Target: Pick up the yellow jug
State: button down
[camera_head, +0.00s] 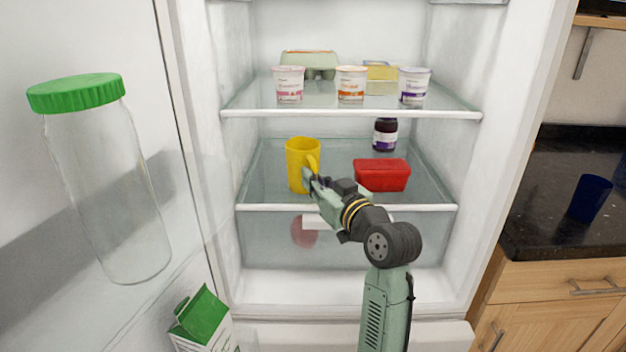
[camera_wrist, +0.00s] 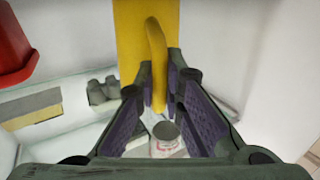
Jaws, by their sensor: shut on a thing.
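The yellow jug (camera_head: 299,160) stands upright on the middle glass shelf of the open fridge, near its front left. Its handle faces my arm. My gripper (camera_head: 310,180) is at the handle, in front of the jug and to its right. In the wrist view, the yellow jug (camera_wrist: 130,40) is at the top, and its handle (camera_wrist: 156,60) runs down between the fingers of my gripper (camera_wrist: 160,90). The gripper is shut on the handle. Its fingertips are partly hidden in the head view.
A red container (camera_head: 382,176) sits right of the jug, with a dark jar (camera_head: 385,135) behind. The upper shelf (camera_head: 320,112) holds several yogurt cups and an egg carton (camera_head: 309,60). The fridge door, with a green-lidded glass jar (camera_head: 105,190) and a carton (camera_head: 204,315), is at left.

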aim_at(316, 166)
jog(key=shift+r+b, duration=0.5)
jog(key=shift+r, duration=1.15)
jog(key=s+a+b, duration=0.2)
jog(key=s+b, duration=0.1)
jog(key=s, duration=0.4)
jog(key=s+a+r+b, duration=0.1)
jog(key=s+b, duration=0.3)
jog(key=s, duration=0.4)
jog(key=shift+a, duration=0.8)
jog(key=shift+s+r, duration=0.15)
jog(key=shift+s, duration=0.05)
